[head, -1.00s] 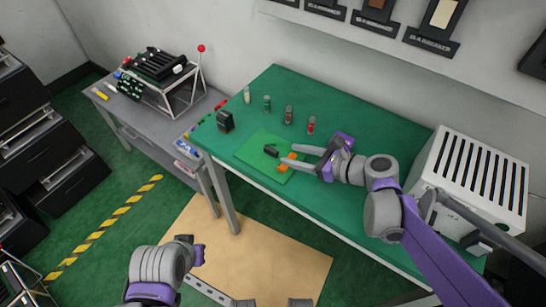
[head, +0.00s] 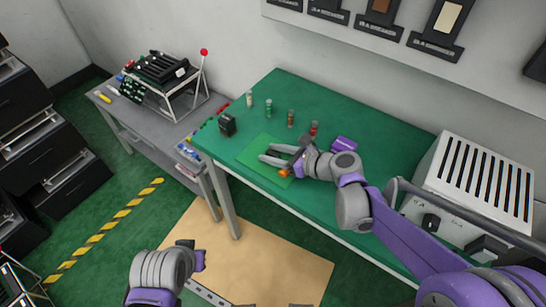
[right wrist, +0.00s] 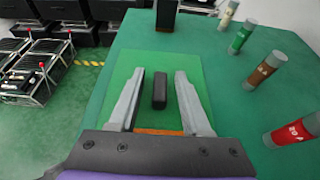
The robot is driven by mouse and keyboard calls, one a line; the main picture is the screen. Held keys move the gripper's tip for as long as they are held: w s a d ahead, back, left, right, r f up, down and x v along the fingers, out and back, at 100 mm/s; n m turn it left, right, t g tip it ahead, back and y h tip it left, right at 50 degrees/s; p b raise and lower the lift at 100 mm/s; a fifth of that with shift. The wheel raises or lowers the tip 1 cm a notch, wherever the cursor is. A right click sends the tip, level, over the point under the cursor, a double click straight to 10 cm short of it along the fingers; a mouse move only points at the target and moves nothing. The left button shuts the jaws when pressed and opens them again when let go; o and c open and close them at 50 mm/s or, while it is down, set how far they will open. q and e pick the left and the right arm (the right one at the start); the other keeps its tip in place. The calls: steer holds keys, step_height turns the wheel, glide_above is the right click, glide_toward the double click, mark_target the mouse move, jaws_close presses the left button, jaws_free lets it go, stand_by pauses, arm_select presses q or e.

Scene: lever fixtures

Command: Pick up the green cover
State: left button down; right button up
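The green cover looks like the flat, light-green square (head: 255,149) on the darker green table; a dark upright block (right wrist: 159,90), perhaps its handle, stands on it. The square also shows in the right wrist view (right wrist: 190,62). My right gripper (head: 268,154) is low over the square. In the right wrist view its two fingers (right wrist: 159,78) are spread on either side of the dark block, with gaps on both sides. An orange piece (head: 285,172) lies under the gripper near the square's edge. My left arm is at the bottom left; its fingers cannot be made out clearly.
Several small labelled tubes stand behind the square, including a green one (head: 268,107) and a red one (head: 314,129). A black box (head: 227,124) is left of it. A white slatted unit (head: 470,190) stands right. A grey side table (head: 150,130) is at the left.

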jaws_close()
